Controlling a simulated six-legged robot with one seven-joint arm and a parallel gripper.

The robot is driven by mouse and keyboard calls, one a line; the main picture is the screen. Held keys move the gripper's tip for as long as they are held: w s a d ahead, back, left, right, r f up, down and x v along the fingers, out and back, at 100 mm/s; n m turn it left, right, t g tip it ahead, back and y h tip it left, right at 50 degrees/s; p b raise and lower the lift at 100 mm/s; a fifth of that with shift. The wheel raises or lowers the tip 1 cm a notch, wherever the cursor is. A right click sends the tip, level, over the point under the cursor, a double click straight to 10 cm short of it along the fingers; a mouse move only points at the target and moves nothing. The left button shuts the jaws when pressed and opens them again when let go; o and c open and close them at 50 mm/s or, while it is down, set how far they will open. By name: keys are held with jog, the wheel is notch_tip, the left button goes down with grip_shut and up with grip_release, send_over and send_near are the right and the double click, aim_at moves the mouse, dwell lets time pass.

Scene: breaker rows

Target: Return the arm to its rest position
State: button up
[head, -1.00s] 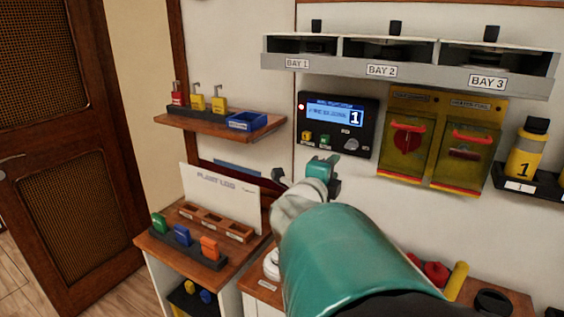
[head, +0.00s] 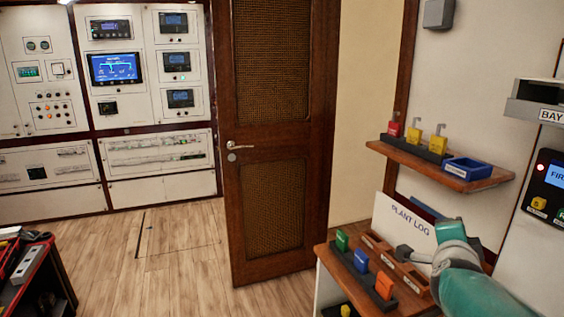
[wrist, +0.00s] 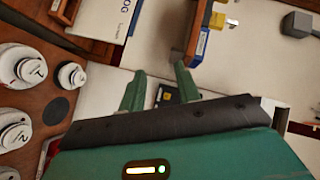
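My arm (head: 475,292), teal with a pale grey joint, reaches in from the lower right of the head view. It is in front of the small wooden desk (head: 325,258) and partly covers the plant log board (head: 405,228). In the wrist view my gripper (wrist: 160,72) shows two green fingers standing apart with nothing between them. The wooden shelf (wrist: 193,38) with a yellow padlock (wrist: 217,20) lies beyond the fingertips. In the head view the fingers are hard to make out.
The shelf with red and yellow padlocks (head: 415,134) and a blue bin (head: 467,169) sticks out above the desk. A brown door (head: 275,140) stands left of it. White numbered knobs (wrist: 20,65) lie left of my gripper. Floor (head: 180,250) is clear before the door.

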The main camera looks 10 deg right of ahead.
jog(key=a+f+n+y, duration=0.2)
jog(key=a+n+y, duration=0.3)
jog(key=a, duration=0.4)
jog(key=a+f+n+y, duration=0.25)
jog(key=a+n, duration=0.35)
jog(key=a, duration=0.3)
jog(key=s+a+f+n+g+y, duration=0.2)
jog(key=s+a+f+n+g, duration=0.3)
jog(key=s+a+n, duration=0.5)
jog(key=shift+s+f+n+g+y, duration=0.3)
jog(key=shift+s+f+g+y, duration=0.1)
jog(key=shift+s+g, duration=0.3)
jog(key=shift+d, duration=0.1)
